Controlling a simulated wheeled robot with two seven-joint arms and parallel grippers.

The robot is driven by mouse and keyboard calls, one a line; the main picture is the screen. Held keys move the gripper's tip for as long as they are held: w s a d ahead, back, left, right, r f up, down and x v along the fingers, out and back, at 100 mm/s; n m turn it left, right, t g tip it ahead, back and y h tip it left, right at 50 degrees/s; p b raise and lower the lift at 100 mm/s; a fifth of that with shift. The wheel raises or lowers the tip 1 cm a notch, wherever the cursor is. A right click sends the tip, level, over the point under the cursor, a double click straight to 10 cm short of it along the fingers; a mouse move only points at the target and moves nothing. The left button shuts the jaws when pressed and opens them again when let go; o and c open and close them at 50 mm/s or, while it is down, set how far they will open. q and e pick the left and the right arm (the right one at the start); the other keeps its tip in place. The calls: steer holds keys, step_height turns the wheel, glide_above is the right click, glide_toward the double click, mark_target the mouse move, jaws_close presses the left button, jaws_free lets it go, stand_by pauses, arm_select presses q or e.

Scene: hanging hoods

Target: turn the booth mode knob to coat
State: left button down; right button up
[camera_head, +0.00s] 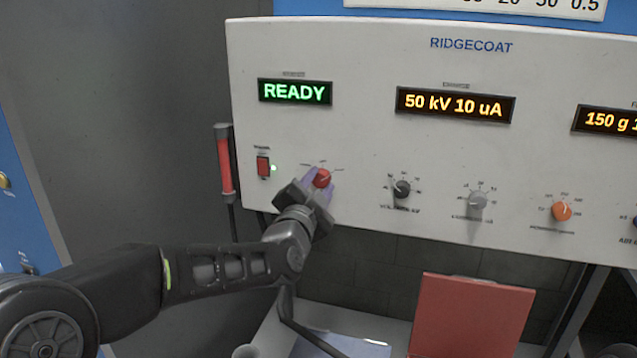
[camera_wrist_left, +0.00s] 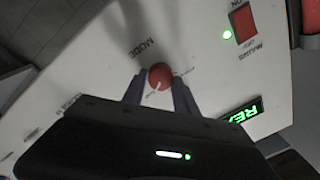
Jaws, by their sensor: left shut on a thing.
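The red booth mode knob (camera_head: 322,178) is at the lower left of the white control panel (camera_head: 370,140). My left gripper (camera_head: 318,184) is at the knob, its fingers on either side of it and shut on it. In the left wrist view the knob (camera_wrist_left: 160,76) sits between the two finger tips (camera_wrist_left: 158,90), with a pale pointer line on its face and the word MODE printed beside it. The small position labels are too blurred to read. The display (camera_head: 295,91) reads READY. My right gripper is not in view.
A red mains switch (camera_head: 263,166) with a lit green lamp is left of the knob. A black knob (camera_head: 402,189), a grey knob (camera_head: 478,200) and an orange knob (camera_head: 562,211) are to the right. A red box-like object (camera_head: 470,315) stands below the panel.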

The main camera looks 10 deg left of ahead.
arm_select(q)
steer(key=shift+m, duration=0.3)
steer(key=c, duration=0.9)
jaws_free()
steer(key=shift+c, duration=0.2)
steer(key=s+b, duration=0.1)
steer(key=s, duration=0.6)
steer(key=shift+s+f+b, duration=0.2)
steer(key=shift+s+b, duration=0.1)
steer(key=shift+s, duration=0.1)
steer(key=shift+a+f, duration=0.1)
steer(key=shift+a, duration=0.05)
